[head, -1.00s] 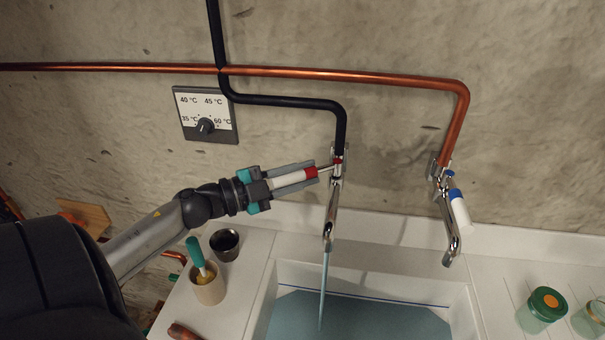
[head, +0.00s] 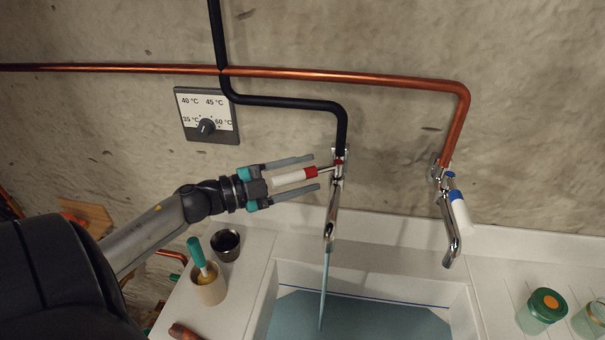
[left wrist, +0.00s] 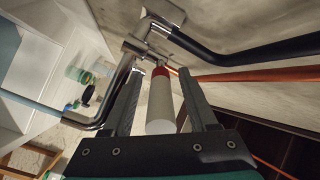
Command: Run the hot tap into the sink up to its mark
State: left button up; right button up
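The hot tap (head: 331,212) has a lever handle (head: 292,180), white with a red end, pointing left from its body. My left gripper (head: 316,172) is open, with its fingers apart on either side of the handle. In the left wrist view the white handle (left wrist: 160,105) lies between the two spread fingers, with a gap on each side. A stream of water (head: 323,290) runs from the spout into the sink (head: 460,300). Water (head: 370,318) fills the sink below a blue mark line (head: 375,301) on its back wall. My right gripper is not in view.
The cold tap (head: 449,225), with a blue and white handle, stands right of the hot tap. A temperature dial (head: 206,127) is on the wall. A brush pot (head: 210,291) and a dark cup (head: 226,245) stand left of the sink. Glass jars (head: 541,310) stand at right.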

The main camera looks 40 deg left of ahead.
pick_arm(q)
jog(key=b+v, duration=0.1)
jog(key=v, duration=1.4)
jog(key=shift+s, duration=0.1)
dwell(6.4)
